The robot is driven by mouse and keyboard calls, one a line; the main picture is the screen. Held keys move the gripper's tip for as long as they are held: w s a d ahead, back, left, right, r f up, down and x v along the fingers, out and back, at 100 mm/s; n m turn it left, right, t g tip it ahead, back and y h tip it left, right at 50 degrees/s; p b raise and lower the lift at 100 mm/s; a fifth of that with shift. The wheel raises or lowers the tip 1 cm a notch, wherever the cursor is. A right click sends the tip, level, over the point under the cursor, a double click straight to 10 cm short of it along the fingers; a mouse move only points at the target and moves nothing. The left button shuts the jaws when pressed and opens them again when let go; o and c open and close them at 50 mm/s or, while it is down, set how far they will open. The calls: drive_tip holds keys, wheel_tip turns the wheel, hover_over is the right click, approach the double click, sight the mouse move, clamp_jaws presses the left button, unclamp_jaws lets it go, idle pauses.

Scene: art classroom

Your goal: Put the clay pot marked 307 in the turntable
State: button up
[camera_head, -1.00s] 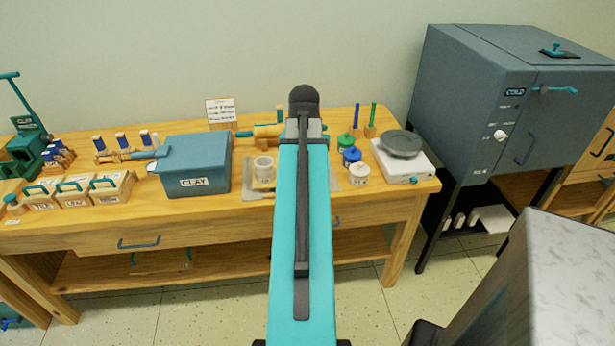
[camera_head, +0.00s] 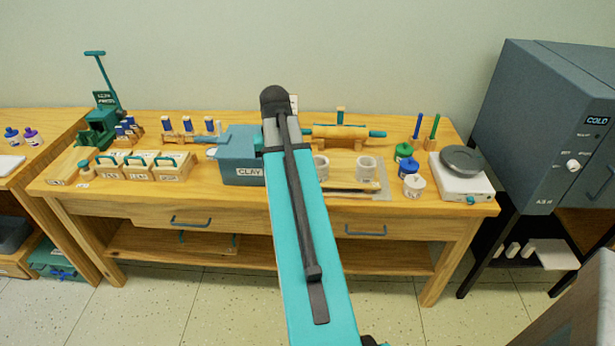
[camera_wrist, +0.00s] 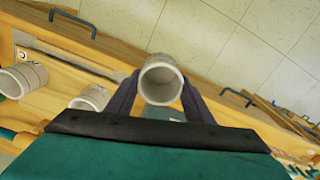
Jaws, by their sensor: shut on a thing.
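My gripper (camera_wrist: 160,98) is shut on a pale grey clay pot (camera_wrist: 161,83) in the wrist view. The pot's open mouth faces the camera, and a finger is on each side of it. No number can be read on it. In the head view my arm hides the gripper and the held pot. A round dark grey disc on a white base with a teal knob, which looks like the turntable (camera_head: 462,160), stands at the table's right end. The disc is empty.
Two similar pots stand on the table, one left (camera_head: 320,166) and one right (camera_head: 366,169). Blue, green and white jars (camera_head: 409,166) stand close left of the turntable. A blue clay box (camera_head: 238,157) is left of my arm. A grey kiln (camera_head: 545,125) stands at right.

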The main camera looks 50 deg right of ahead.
drive_tip(key=w+a+n, duration=0.4)
drive_tip(key=w+a, duration=0.2)
drive_tip(key=a, duration=0.6)
drive_tip(key=w+a+n, duration=0.5)
drive_tip(key=w+a, duration=0.1)
drive_tip(key=a, duration=0.7)
drive_tip(key=w+a+n, duration=0.4)
drive_tip(key=w+a, duration=0.2)
drive_tip(key=a, duration=0.6)
drive_tip(key=shift+w+a+f, duration=0.2)
drive_tip(key=shift+a+f, duration=0.05)
drive_tip(key=shift+f, duration=0.2)
